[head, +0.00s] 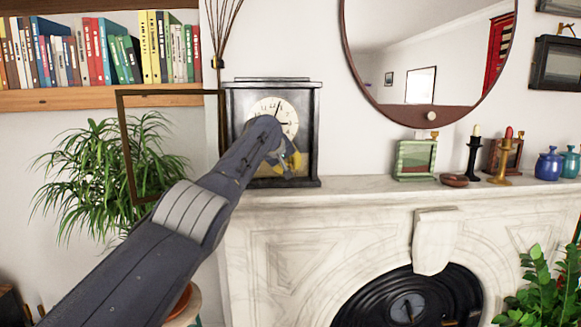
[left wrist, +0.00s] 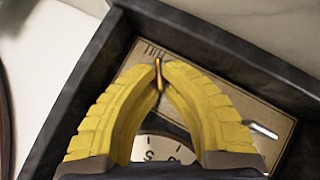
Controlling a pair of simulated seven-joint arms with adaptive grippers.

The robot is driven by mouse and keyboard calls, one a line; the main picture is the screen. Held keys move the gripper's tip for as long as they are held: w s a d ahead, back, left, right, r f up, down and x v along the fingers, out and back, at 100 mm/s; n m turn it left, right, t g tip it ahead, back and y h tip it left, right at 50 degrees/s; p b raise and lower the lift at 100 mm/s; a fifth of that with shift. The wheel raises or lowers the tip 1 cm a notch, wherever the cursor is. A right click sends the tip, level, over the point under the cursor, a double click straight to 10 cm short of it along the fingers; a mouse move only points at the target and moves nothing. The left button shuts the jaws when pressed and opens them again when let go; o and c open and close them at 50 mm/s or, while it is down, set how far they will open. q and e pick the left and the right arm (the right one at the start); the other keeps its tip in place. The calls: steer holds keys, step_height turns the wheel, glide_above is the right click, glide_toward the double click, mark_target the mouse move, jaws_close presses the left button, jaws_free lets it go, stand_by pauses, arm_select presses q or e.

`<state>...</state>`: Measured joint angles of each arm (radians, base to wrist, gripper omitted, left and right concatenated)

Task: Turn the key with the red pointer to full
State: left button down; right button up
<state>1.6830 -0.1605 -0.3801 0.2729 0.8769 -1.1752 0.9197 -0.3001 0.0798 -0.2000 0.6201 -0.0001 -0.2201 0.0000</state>
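A dark-framed clock (head: 312,125) stands on the mantel with its round white dial (head: 285,108) showing. My left gripper (head: 294,160) is in front of the clock's lower part, partly hiding the dial. In the left wrist view its two yellow fingers (left wrist: 159,78) come together at the tips on a thin orange-red pointer (left wrist: 158,74), the visible part of the key. The rest of the key is hidden by the fingers. The pointer's end lies near small dark lettering on a tan plate (left wrist: 200,72); I cannot read it surely. My right gripper is not in view.
The clock's framed door (head: 127,150) stands open to the left, close to my left arm. A small silver pin (left wrist: 263,131) sticks out beside the fingers. The dark case walls (left wrist: 230,40) border the plate. A green-framed box (head: 415,160) and candlesticks stand further right.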

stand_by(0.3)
arm_select(q)
steer(key=c, duration=1.5)
jaws_free()
steer(key=shift+d, duration=0.1)
steer(key=shift+c, duration=0.2)
steer(key=shift+s+r, duration=0.15)
steer(key=shift+r, duration=0.05)
steer(key=shift+s+r, duration=0.15)
steer(key=shift+v, duration=1.05)
steer(key=v, duration=0.9)
steer(key=shift+o, duration=0.3)
